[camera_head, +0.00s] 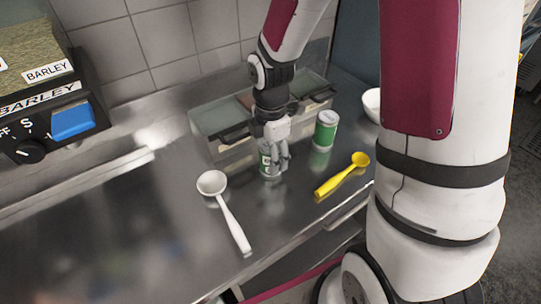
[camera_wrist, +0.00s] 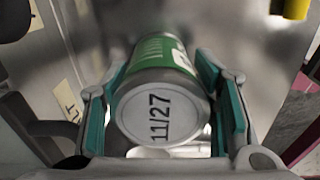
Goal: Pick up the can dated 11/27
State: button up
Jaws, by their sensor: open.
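A green and silver can (camera_wrist: 158,112) shows in the wrist view with "11/27" printed on its lid. It stands between the two fingers of my gripper (camera_wrist: 168,115), which are open on either side of it. In the head view my gripper (camera_head: 274,160) points down around this can (camera_head: 265,160), and the fingers hide much of it. A second green can (camera_head: 325,131) with a pale lid stands to the right, apart from my gripper. Its lid date is too small to read.
A container with compartments (camera_head: 203,122) stands just behind the can. A white ladle (camera_head: 229,213) lies to the left front and a yellow spoon (camera_head: 341,177) to the right. A white bowl (camera_head: 371,104) is at the back right. The metal counter (camera_head: 150,235) is clear at front left.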

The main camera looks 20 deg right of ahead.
jog(key=c, duration=1.1)
jog(key=shift+o, duration=0.2)
jog(key=shift+r, duration=0.1)
jog(key=shift+r, duration=0.45)
jog(key=r, duration=0.1)
jog(key=s+r, duration=0.1)
jog(key=shift+d+r, duration=0.1)
jog(key=shift+r, duration=0.25)
jog(key=s+d+p, duration=0.1)
jog(key=s, duration=0.9)
jog(key=shift+r, duration=0.45)
jog(key=shift+s+d+r+p, duration=0.1)
jog(key=shift+s+d+p, duration=0.1)
jog(key=shift+s+p, duration=1.35)
jog(key=shift+s+d+r+p, duration=0.15)
jog(key=shift+s+p, duration=0.75)
jog(key=shift+p, duration=1.25)
